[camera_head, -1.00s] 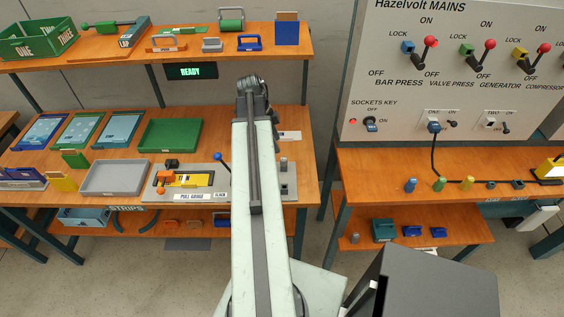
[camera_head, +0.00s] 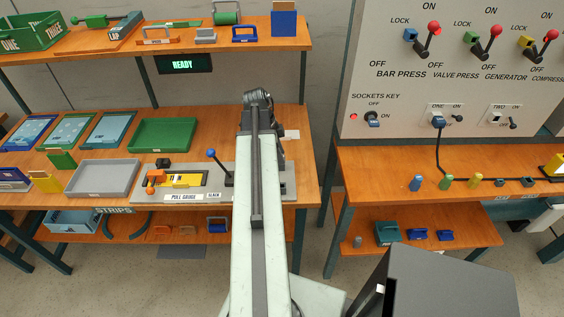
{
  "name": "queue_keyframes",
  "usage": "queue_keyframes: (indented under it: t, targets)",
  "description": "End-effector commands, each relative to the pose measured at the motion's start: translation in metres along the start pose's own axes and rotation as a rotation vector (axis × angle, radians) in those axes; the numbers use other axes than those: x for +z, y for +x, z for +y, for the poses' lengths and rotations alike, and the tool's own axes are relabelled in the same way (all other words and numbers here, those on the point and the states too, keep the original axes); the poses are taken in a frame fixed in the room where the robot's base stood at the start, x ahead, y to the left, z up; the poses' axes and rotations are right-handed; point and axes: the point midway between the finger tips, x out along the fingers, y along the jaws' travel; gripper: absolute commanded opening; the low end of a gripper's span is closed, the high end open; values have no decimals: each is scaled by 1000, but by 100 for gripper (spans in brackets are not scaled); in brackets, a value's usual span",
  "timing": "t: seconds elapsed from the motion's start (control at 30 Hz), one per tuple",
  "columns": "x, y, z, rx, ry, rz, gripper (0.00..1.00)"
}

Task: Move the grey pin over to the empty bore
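A small grey cylinder (camera_head: 357,241), which may be the grey pin, stands on the low shelf under the right bench. The end of my arm, with my gripper (camera_head: 258,97), points away from me above the left bench. Its fingers cannot be made out. My arm covers part of the pull gauge plate (camera_head: 214,196). The plate's right end (camera_head: 290,188) shows beside my arm, and what stands there is mostly hidden. I cannot make out an empty bore for certain.
A green tray (camera_head: 163,134) and grey tray (camera_head: 104,177) lie on the left bench.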

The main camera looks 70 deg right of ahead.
Motion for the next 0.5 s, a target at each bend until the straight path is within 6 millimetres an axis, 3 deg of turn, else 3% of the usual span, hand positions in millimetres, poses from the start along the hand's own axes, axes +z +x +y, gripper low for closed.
queue_keyframes:
  t: [0.03, 0.1, 0.5]
  targets:
    - [0, 0, 0, 0, 0, 0, 15]
    - [0, 0, 0, 0, 0, 0, 0]
    - [-2, -3, 0, 0, 1, 0, 0]
